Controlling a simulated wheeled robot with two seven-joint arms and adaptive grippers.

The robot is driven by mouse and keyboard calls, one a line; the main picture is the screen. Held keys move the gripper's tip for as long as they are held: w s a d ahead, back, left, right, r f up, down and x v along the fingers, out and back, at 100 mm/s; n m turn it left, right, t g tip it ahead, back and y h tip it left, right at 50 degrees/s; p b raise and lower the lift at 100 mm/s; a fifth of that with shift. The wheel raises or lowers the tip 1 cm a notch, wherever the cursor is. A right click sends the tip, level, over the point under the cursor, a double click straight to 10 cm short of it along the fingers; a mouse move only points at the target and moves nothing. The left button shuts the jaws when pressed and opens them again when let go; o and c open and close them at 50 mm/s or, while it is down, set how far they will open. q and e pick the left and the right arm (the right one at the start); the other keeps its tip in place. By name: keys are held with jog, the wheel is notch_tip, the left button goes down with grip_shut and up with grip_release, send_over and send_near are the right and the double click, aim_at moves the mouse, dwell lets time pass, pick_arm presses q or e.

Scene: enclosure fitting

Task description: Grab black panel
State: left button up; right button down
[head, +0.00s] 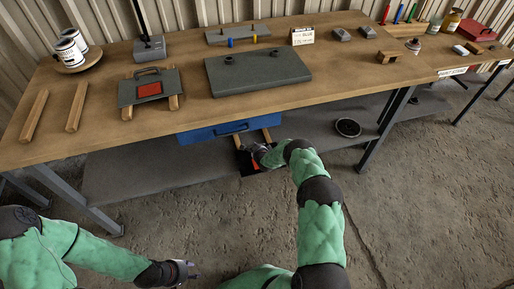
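A black panel (246,167) with an orange-red patch lies low under the workbench, partly hidden by my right gripper and the blue drawer. My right gripper (260,153) is at this panel; whether its fingers touch or hold it is hidden. A dark grey panel (127,93) with a red patch and a handle rests on wooden rails on the bench top. My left gripper (190,272) is low in front of the bench, over the floor, away from both panels. Its fingers are too small to judge.
The workbench (340,80) carries a thick grey plate (258,72), wooden bars (75,107) and jars (70,48). A blue drawer (215,132) hangs under its front edge, just above my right gripper. A black round dish (348,127) is on the lower shelf (140,175).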

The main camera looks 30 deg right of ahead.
jog(key=shift+s, duration=0.15)
jog(key=c, duration=1)
grip_release()
jog(key=shift+c, duration=0.2)
jog(key=v, duration=1.2)
jog(key=shift+o, duration=0.2)
